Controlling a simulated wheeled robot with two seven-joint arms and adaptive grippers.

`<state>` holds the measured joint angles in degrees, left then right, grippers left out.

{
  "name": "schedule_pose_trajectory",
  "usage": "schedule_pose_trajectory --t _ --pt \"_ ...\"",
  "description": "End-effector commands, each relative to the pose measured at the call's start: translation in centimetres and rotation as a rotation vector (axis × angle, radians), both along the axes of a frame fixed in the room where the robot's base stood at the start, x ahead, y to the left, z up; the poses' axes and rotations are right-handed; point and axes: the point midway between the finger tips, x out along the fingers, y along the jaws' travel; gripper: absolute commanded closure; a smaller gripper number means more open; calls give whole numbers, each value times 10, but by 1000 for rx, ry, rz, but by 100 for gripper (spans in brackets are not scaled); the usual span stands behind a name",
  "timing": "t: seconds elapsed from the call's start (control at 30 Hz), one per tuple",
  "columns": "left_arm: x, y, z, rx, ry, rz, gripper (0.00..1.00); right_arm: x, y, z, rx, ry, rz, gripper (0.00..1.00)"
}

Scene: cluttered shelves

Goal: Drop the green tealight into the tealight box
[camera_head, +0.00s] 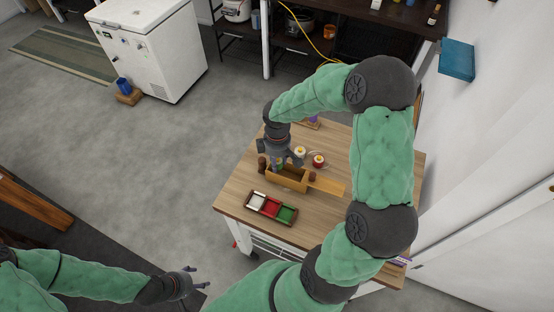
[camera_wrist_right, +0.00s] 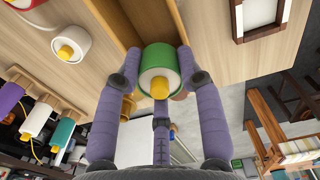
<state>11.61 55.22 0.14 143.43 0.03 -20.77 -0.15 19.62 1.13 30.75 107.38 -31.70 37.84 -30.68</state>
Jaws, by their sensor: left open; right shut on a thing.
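My right gripper (camera_head: 283,163) is shut on the green tealight (camera_wrist_right: 149,58), which has a white top and a yellow tip. In the wrist view its fingers (camera_wrist_right: 158,75) press on both sides of it. It is held over the open wooden tealight box (camera_head: 293,183), near the box's left end in the head view; the wrist view shows the box wall (camera_wrist_right: 176,22) behind the tealight. Whether the tealight touches the box I cannot tell. My left gripper (camera_head: 192,284) is open and empty, away from the table at the lower left.
A white tealight (camera_head: 300,151) and a red tealight (camera_head: 319,159) stand behind the box on the wooden table (camera_head: 240,192). A tray (camera_head: 249,207) with white, red and green sections lies in front. A flat wooden piece (camera_head: 328,187) extends right from the box.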

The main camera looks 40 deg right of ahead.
Motion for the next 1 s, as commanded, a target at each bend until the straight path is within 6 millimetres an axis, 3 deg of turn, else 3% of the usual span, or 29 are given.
schedule_pose_trajectory --t 0.33,0.93,0.97,1.0 --pt "0 0 -7 0 0 0 36 0 0 -10 0 0 0 94" --pt "0 0 -3 0 0 0 36 0 0 -5 0 0 0 94" --pt "0 0 -3 0 0 0 36 0 0 -5 0 0 0 53" --pt "0 0 -3 0 0 0 36 0 0 -5 0 0 0 42"
